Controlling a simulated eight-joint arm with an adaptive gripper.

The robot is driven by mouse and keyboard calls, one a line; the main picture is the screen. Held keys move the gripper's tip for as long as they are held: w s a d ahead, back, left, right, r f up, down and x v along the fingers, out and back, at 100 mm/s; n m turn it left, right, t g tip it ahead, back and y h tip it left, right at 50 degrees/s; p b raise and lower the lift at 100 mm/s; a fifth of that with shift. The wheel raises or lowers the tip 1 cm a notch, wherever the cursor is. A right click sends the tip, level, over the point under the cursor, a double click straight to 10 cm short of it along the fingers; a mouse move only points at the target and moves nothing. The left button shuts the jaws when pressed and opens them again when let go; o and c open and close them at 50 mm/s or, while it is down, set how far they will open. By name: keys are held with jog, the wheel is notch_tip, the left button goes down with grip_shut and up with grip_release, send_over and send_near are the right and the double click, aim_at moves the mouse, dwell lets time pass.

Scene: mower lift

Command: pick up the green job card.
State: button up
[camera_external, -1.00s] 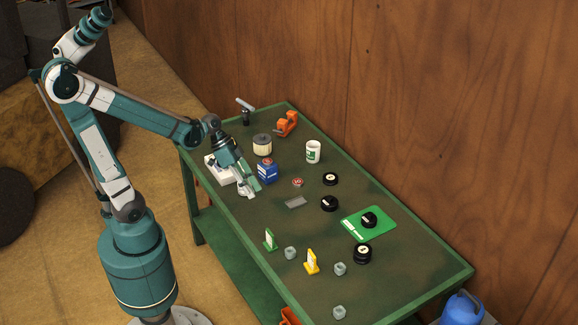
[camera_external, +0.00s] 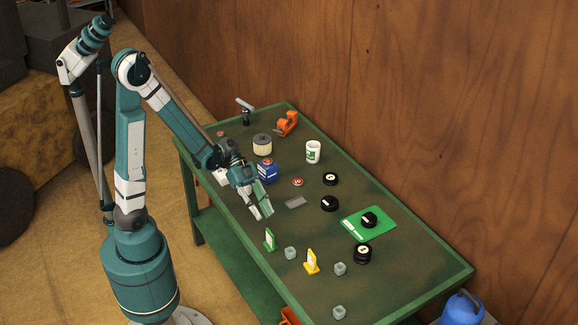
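The green job card (camera_external: 270,240) stands upright on the workbench, near its front left edge. It is a small green stand with a white face. My gripper (camera_external: 261,210) is above the bench, a little behind the card and up from it in the picture. Its two fingers point down with a gap between them, and nothing shows in the gap. The gripper and the card look apart.
A yellow card (camera_external: 311,262) and grey nuts (camera_external: 290,253) (camera_external: 340,269) stand close to the green card. A blue box (camera_external: 267,171) is behind my gripper. A green mat (camera_external: 383,228) bears a black knob (camera_external: 368,220). The bench (camera_external: 415,270) is bare toward the right.

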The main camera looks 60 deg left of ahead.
jog(key=shift+s+d+f+m+g+h+b, duration=0.15)
jog(key=shift+d+f+m+g+h+b, duration=0.15)
jog(key=shift+f+m+h, duration=0.35)
jog(key=shift+s+d+f+m+g+h+b, duration=0.15)
jog(key=shift+f+m+h+b, duration=0.25)
jog(key=shift+f+m, duration=0.45)
jog(key=shift+a+r, duration=0.1)
jog(key=shift+r, duration=0.05)
jog(key=shift+b+x, duration=0.3)
jog(key=shift+x, duration=1)
jog(key=b, duration=0.2)
send_over(270, 245)
jog(key=shift+w+a+f, duration=0.15)
jog(key=shift+a+f, duration=0.05)
jog(key=shift+f, duration=0.25)
jog(key=shift+w+a+f, duration=0.15)
jog(key=shift+a+f, duration=0.05)
jog(key=shift+f, duration=0.2)
